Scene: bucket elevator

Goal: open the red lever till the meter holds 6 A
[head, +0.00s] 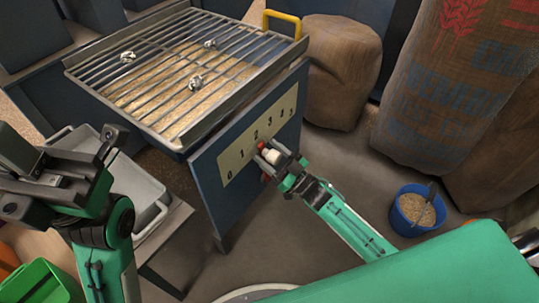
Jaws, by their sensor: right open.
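The red lever (262,146) shows as small red parts beside my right gripper, in front of a cream scale plate (231,161) marked 0 to 5 on the blue hopper front. My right gripper (267,154) is open at the lever, by the middle of the scale; its fingers hide most of the lever, and I cannot tell whether they touch it. My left gripper (115,135) is at the left, above a grey tray and away from the lever; its finger gap is not clear. No meter can be made out in this view.
A metal grate (190,62) with several crumpled pieces covers grain in the hopper. A grey tray (145,190) stands at left, a green bin (42,284) at lower left. Sacks (341,70) and a blue bucket of grain (417,210) stand right. Floor between is clear.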

